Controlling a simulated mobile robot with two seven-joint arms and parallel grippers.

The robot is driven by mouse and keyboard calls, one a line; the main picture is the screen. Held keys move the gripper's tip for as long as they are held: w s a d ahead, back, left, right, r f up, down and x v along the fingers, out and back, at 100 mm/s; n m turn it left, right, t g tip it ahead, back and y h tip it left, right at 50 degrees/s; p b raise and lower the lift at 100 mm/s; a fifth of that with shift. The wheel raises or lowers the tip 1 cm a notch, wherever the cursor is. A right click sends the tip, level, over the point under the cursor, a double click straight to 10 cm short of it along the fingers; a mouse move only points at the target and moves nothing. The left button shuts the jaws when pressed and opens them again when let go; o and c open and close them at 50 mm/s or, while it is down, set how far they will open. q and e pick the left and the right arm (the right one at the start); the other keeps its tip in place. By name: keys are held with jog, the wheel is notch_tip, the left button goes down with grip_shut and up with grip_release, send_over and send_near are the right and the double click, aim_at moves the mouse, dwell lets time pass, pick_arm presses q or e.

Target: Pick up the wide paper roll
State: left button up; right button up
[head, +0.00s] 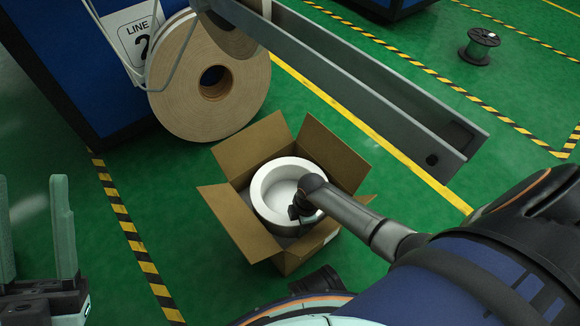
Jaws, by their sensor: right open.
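The wide paper roll appears to be the white roll (267,188), a thick ring with a broad hollow centre. It sits inside an open cardboard box (243,154) on the floor. My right gripper (300,215) is open, pointing down at the roll's near right side. It overlaps the rim in the picture, and its small dark fingers are hard to make out; I cannot tell whether they touch the roll. My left gripper (33,185) is open and empty at the lower left, its two pale fingers upright and well apart, away from the box.
A large tan roll (180,88) stands against a blue machine (60,75) marked LINE 2, behind the box. A grey metal beam (365,85) crosses above and right of the box. A dark spool (478,47) lies at the far right. Green floor left of the box is clear.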

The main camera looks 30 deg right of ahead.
grip_shut()
dwell(0.3)
dwell(1.0)
jog(key=shift+w+r, duration=0.1)
jog(key=shift+r, duration=0.05)
